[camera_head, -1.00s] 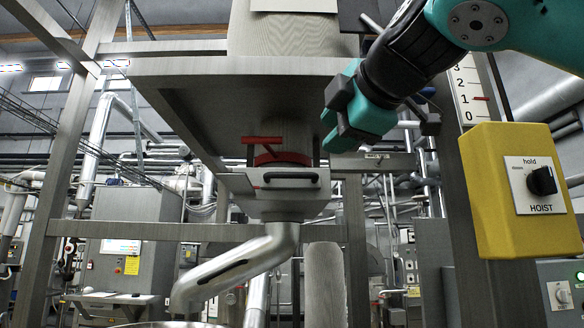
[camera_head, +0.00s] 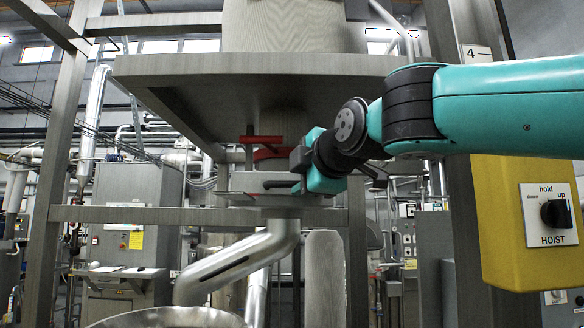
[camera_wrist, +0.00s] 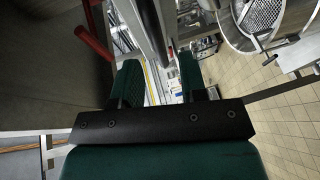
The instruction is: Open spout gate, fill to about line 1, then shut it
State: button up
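The spout gate (camera_head: 248,184) is a flat grey metal housing under the hopper. Its dark handle is partly hidden behind my gripper (camera_head: 296,172), which is at the gate's right front. In the wrist view my gripper (camera_wrist: 158,78) has two green fingers apart, with a metal edge (camera_wrist: 155,30) running beyond the gap. I cannot tell whether the handle is between them. The silver spout (camera_head: 240,262) slopes down left to a round metal vessel (camera_head: 170,318), cut off by the frame. The level scale (camera_head: 478,54) shows a 4; my arm hides its lower part.
A red T-handle (camera_head: 262,140) sits just above the gate; it also shows in the wrist view (camera_wrist: 94,44). The yellow hoist box (camera_head: 515,225) hangs at right. The hopper's wide plate (camera_head: 200,75) overhangs the gate. A frame post (camera_head: 62,170) stands at left.

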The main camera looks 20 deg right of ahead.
aim_at(294, 183)
jog(key=w, duration=0.1)
jog(key=w+p, duration=0.1)
jog(key=w, duration=0.2)
jog(key=shift+w+a+f+p, duration=0.2)
jog(key=shift+w+f+p, duration=0.1)
jog(key=shift+w+f, duration=0.1)
grip_shut()
